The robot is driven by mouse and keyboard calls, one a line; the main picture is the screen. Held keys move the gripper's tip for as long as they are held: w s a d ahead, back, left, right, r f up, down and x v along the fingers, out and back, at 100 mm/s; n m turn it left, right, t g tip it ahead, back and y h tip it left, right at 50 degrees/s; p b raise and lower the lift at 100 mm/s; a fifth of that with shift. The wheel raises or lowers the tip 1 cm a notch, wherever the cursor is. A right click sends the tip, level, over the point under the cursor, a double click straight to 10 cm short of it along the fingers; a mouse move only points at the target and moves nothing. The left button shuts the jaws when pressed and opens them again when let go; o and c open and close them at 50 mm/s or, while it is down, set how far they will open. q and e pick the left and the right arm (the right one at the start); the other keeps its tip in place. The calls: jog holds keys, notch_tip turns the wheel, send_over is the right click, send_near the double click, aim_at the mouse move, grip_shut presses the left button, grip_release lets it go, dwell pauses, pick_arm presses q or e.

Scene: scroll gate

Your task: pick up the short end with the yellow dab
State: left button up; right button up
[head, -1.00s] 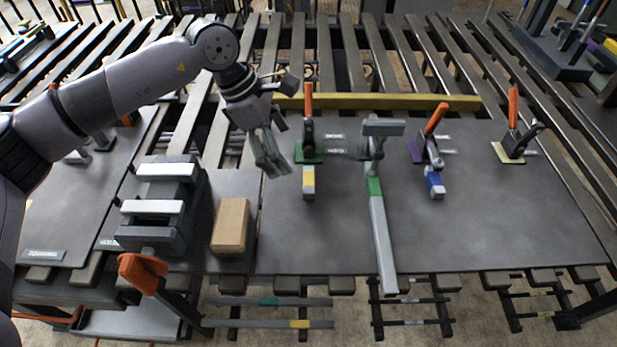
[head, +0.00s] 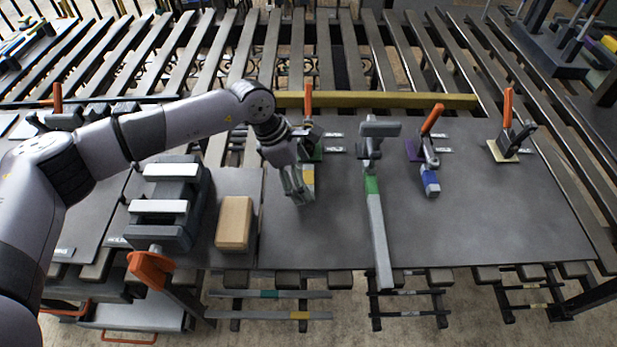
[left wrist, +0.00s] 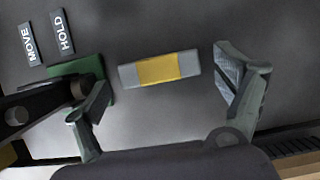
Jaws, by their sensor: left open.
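The short end (head: 309,180) is a small grey bar with a yellow band, lying on the dark table by the green-based clamp (head: 311,135). In the head view my left gripper (head: 299,196) is over it and partly hides it. In the left wrist view the short end (left wrist: 158,69) lies across the gap of my left gripper (left wrist: 160,78), whose fingers are spread wide, one towards each end of it. The fingers are empty and hold nothing. My right gripper is not in view.
A long grey bar with a green band (head: 377,225) lies to the right, overhanging the front edge. A blue-banded short piece (head: 430,183) is by the purple-based clamp. A tan block (head: 234,222) and a dark grey fixture (head: 168,205) stand left. Front right table is clear.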

pick_arm(q)
jog(key=shift+c, duration=0.2)
jog(key=c, duration=1.5)
jog(key=shift+r, duration=0.1)
jog(key=shift+c, duration=0.3)
